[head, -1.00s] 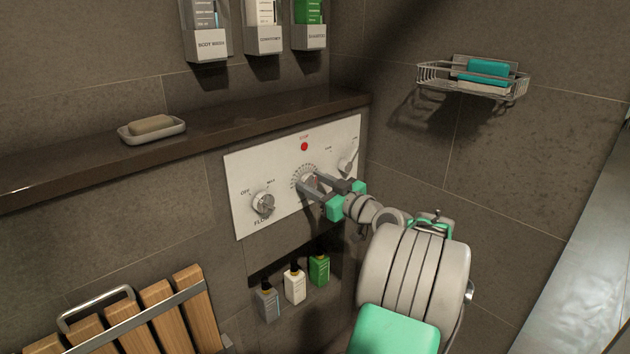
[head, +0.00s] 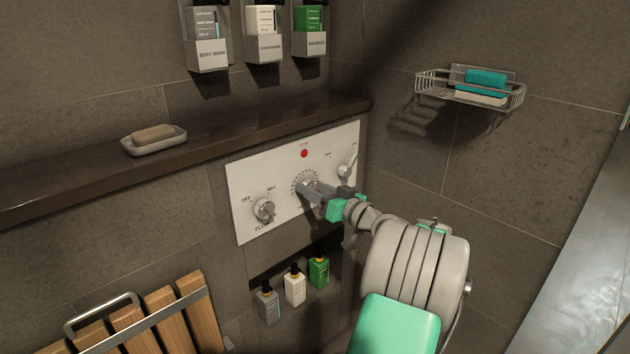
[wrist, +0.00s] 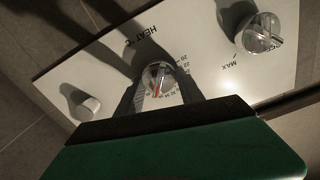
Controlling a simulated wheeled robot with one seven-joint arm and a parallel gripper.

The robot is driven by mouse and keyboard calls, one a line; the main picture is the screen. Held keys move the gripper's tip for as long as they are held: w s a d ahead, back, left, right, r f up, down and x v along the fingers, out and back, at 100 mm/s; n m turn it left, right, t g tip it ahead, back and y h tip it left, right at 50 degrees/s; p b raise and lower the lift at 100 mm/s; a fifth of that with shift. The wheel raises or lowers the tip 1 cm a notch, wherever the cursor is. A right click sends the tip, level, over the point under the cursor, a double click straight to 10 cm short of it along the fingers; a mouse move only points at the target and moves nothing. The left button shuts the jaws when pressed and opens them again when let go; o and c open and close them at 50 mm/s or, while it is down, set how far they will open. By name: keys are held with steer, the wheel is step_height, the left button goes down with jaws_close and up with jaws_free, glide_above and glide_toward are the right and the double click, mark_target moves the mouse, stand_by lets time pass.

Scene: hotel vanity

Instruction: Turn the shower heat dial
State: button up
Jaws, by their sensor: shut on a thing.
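The heat dial (head: 302,182) is the middle control on the white shower panel (head: 243,180), ringed by a printed scale. In the wrist view the round metal dial (wrist: 157,75) carries a red mark and sits beside the "HEAT °C" lettering. My gripper (head: 312,188) reaches it from the right, rolled so that its fingers nearly line up in the head view. In the wrist view the gripper (wrist: 158,88) has one finger on each side of the dial and is shut on it. The fingers hide part of the dial in the head view.
The flow knob (head: 264,209) is to the left on the panel, and another control (head: 347,166) is to the right, close above my gripper. A red button (head: 304,153) is above the dial. A dark ledge (head: 75,180) runs above the panel; several bottles (head: 295,286) stand in a niche below.

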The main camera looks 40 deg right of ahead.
steer(key=m+p, duration=0.3)
steer(key=m, duration=0.1)
steer(key=shift+m, duration=0.3)
steer(key=shift+f+m+p, duration=0.2)
steer(key=shift+m+p, duration=1.55)
steer(key=shift+m, duration=0.15)
steer(key=o, duration=1.4)
steer(key=shift+d, duration=0.1)
steer(key=shift+s, duration=0.1)
steer(key=shift+s+r+b, duration=0.1)
steer(key=shift+s+b, duration=1.75)
steer(key=shift+s, duration=1.95)
